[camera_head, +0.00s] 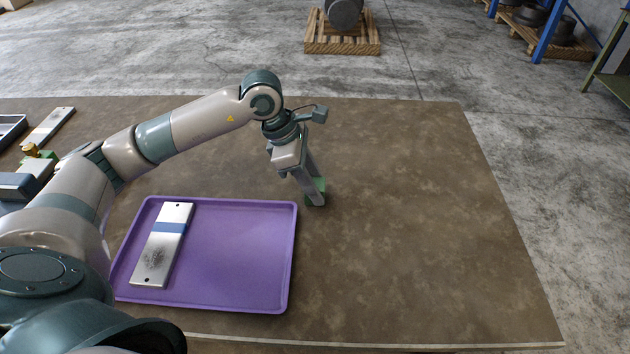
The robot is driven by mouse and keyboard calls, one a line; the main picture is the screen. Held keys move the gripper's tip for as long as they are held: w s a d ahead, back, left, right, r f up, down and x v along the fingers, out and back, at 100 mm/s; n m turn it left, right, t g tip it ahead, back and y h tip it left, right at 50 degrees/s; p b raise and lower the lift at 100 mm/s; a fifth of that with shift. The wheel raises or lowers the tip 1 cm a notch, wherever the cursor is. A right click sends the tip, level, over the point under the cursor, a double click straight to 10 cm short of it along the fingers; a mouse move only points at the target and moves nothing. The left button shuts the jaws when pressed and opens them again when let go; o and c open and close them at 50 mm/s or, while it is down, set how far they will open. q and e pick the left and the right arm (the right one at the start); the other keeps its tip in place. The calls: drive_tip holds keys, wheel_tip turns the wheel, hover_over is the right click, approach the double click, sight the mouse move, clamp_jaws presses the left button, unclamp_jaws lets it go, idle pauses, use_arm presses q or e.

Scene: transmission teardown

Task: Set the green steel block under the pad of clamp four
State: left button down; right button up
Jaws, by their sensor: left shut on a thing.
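My left gripper (314,196) is shut on the green steel block (320,184), to the right of the purple tray's far right corner. The fingers point down and hide much of the block, so only its green edges show. The block is at or just above the table top; I cannot tell whether it touches. No clamp that I can identify as clamp four shows, nor its pad. A partly hidden grey fixture with a brass-coloured part (31,150) stands at the left edge, behind my left arm. My right gripper is not in view.
A purple tray (240,304) holds a steel plate (158,255) with a blue band. Another steel plate (50,125) and a dark grey tray (10,128) lie at the far left. The brown table (430,230) is clear on the right, up to its right edge.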

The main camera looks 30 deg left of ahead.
use_arm(q)
drive_tip(key=shift+r, duration=0.1)
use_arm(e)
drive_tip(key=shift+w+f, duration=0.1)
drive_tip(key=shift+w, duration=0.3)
use_arm(q)
drive_tip(key=c, duration=1.2)
unclamp_jaws()
drive_tip(key=shift+f, duration=0.2)
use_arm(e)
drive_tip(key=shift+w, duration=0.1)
use_arm(q)
drive_tip(key=shift+r, duration=0.1)
